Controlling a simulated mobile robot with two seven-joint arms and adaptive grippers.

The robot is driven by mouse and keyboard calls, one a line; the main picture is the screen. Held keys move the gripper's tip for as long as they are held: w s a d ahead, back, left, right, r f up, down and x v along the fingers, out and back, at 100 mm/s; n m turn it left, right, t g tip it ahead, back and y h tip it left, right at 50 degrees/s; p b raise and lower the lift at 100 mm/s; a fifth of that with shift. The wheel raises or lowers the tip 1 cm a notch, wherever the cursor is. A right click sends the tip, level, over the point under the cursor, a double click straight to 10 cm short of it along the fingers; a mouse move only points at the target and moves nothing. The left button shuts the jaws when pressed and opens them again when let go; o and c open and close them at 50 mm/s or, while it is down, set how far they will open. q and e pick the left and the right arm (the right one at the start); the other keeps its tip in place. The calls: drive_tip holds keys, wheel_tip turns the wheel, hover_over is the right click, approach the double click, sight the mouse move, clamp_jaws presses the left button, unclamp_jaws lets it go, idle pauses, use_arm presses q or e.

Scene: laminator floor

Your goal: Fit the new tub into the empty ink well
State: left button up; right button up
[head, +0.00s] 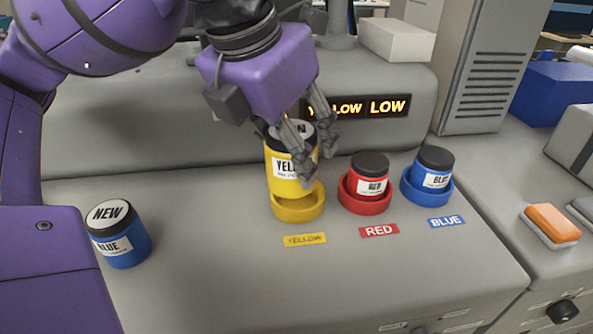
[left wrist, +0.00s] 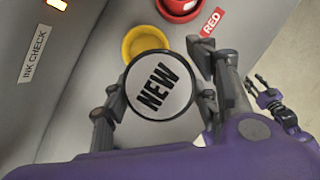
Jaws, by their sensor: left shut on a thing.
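My left gripper (head: 303,135) is shut on a yellow tub (head: 283,182) with a black rim and a white "YELLOW" label. In the left wrist view the tub's lid (left wrist: 160,87) reads "NEW" between the fingers of my left gripper (left wrist: 158,78). The tub is upright just above the yellow ink well (head: 298,212), whose front inside shows below it; whether the tub touches the rim is unclear. The yellow well also shows beside the lid in the left wrist view (left wrist: 140,35). My right gripper (left wrist: 272,100) shows small at the right there; its jaw state is unclear.
A red tub (head: 370,186) and a blue tub (head: 436,179) stand in their wells to the right. A blue tub marked "NEW" (head: 122,246) stands at the left. An amber display (head: 385,107) reads "LOW" behind. The front deck is clear.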

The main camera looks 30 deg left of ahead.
use_arm(q)
drive_tip(key=w+f, duration=0.2)
drive_tip(key=f, duration=0.1)
drive_tip(key=w+a+f+b, duration=0.1)
drive_tip(key=w+f, duration=0.1)
drive_tip(key=f, duration=0.1)
drive_tip(key=w+a+f+b, duration=0.1)
drive_tip(key=w+f, duration=0.1)
drive_tip(key=f, duration=0.2)
drive_tip(key=shift+w+a, duration=0.15)
drive_tip(key=shift+a, duration=0.1)
drive_tip(key=shift+r, duration=0.1)
use_arm(e)
drive_tip(key=shift+d+f, duration=0.25)
drive_tip(key=shift+f, duration=0.85)
drive_tip(key=shift+w, duration=0.1)
